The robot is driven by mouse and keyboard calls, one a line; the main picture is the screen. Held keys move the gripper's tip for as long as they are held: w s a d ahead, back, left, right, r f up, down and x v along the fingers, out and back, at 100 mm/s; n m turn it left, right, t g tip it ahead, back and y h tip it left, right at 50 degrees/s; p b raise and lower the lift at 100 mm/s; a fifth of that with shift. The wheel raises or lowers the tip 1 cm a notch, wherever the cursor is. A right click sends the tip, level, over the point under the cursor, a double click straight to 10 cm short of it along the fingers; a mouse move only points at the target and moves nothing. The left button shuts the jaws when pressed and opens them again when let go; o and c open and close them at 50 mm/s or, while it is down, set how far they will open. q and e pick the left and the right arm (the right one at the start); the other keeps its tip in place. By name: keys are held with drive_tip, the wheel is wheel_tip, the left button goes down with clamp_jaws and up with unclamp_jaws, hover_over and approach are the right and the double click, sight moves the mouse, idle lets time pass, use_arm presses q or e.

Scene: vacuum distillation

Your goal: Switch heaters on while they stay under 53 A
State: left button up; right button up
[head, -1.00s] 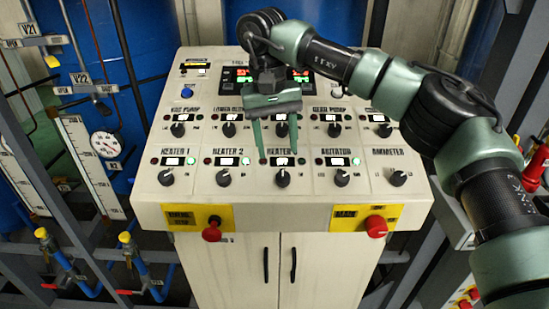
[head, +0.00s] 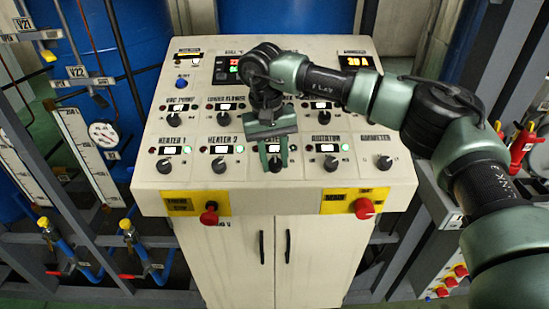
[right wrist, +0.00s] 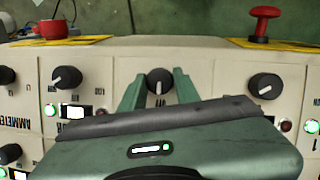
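The control panel (head: 290,188) has labelled knobs. My right gripper (head: 275,163) reaches down over the heater 3 knob (right wrist: 160,80); its fingers are at both sides and appear to press on it. The heater 1 knob (head: 165,166) and heater 2 knob (head: 218,166) stand to the left, each with a lit green lamp. The heater 2 knob also shows in the right wrist view (right wrist: 265,86). The orange ammeter display (head: 357,63) shows two blurred digits and A. My left gripper is out of view.
The agitator knob (head: 330,164) and ammeter knob (head: 384,163) are right of heater 3. Red stop buttons (head: 209,215) and (head: 364,208) stick out on the front edge. Pipes and valves stand at both sides.

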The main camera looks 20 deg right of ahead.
clamp_jaws()
drive_tip(key=shift+d+f+m+y+b, duration=0.15)
drive_tip(key=shift+m+y+b, duration=0.35)
drive_tip(key=shift+m+b, duration=0.95)
drive_tip(key=m+y+b, duration=0.1)
drive_tip(key=m+b, duration=0.2)
drive_tip(key=shift+t, duration=0.4)
drive_tip(key=m+y+b, duration=0.1)
drive_tip(key=m+b, duration=0.3)
drive_tip(key=shift+d+t, duration=0.15)
drive_tip(key=shift+t, duration=0.25)
use_arm(q)
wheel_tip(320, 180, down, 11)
drive_tip(key=b, duration=0.1)
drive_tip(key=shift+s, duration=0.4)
use_arm(e)
drive_tip(key=shift+s+m+t+y, duration=0.1)
drive_tip(key=shift+m+t+y, duration=0.25)
drive_tip(key=shift+m, duration=0.4)
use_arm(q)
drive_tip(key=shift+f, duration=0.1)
use_arm(e)
drive_tip(key=shift+r, duration=0.2)
drive_tip(key=o, duration=0.7)
unclamp_jaws()
